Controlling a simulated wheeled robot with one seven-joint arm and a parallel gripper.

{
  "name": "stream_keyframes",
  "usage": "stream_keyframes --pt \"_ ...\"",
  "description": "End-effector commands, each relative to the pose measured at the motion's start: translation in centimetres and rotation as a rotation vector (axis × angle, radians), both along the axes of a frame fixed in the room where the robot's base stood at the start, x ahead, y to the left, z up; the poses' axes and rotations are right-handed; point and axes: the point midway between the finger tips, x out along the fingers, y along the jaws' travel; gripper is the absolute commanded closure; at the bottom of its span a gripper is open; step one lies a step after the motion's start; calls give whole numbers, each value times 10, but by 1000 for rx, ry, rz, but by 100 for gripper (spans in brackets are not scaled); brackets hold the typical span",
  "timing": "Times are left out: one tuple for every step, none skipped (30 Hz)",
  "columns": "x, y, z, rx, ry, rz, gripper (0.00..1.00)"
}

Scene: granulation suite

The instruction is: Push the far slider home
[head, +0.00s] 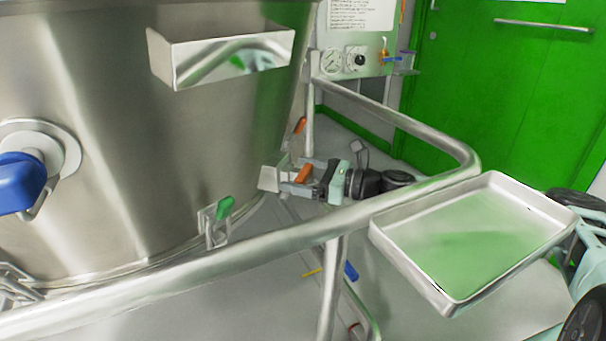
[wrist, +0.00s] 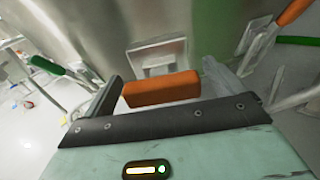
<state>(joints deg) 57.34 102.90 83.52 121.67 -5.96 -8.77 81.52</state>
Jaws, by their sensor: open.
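An orange block (head: 304,173), which may be the far slider, sits low at the right side of the steel vessel. A pale square plate (head: 268,178) is beside it. My gripper (head: 291,177) is at the block, with its jaws open. In the wrist view the orange block (wrist: 160,89) lies across the gap between my open fingers (wrist: 162,76), close to the palm, and the plate (wrist: 158,55) is behind it. I cannot tell whether the fingers touch the block. The slider's track is not clearly visible.
A green-handled latch (head: 224,208) and another orange handle (head: 299,126) are on or near the vessel. A steel rail (head: 400,194) runs in front of my gripper. A shallow tray (head: 452,301) is at right, and a green door (head: 480,90) is behind.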

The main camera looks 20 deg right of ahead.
Motion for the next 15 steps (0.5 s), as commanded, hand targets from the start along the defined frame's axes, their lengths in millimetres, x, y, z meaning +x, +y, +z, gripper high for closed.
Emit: stream_keyframes --pt "0 0 0 0 0 0 5" --pt "-1 -1 0 0 0 0 5" --pt "-1 -3 0 -1 1 -1 5" --pt "-2 -5 0 -1 1 -1 5" --pt "-4 -7 1 -1 1 -2 5" --pt "-6 -11 1 -1 1 -2 5" --pt "-8 -15 2 -1 1 -4 5" --pt "-11 -19 2 -1 1 -4 5" --pt "-15 -26 3 1 1 -4 5" --pt "-19 -30 3 1 2 -4 5" --pt "-22 -36 3 0 1 -6 5" --pt "-27 -43 3 1 2 -5 5" --pt "-31 -48 3 2 2 -4 5" --pt "-34 -54 3 2 2 -6 5" --pt "-39 -61 3 0 2 -5 5"
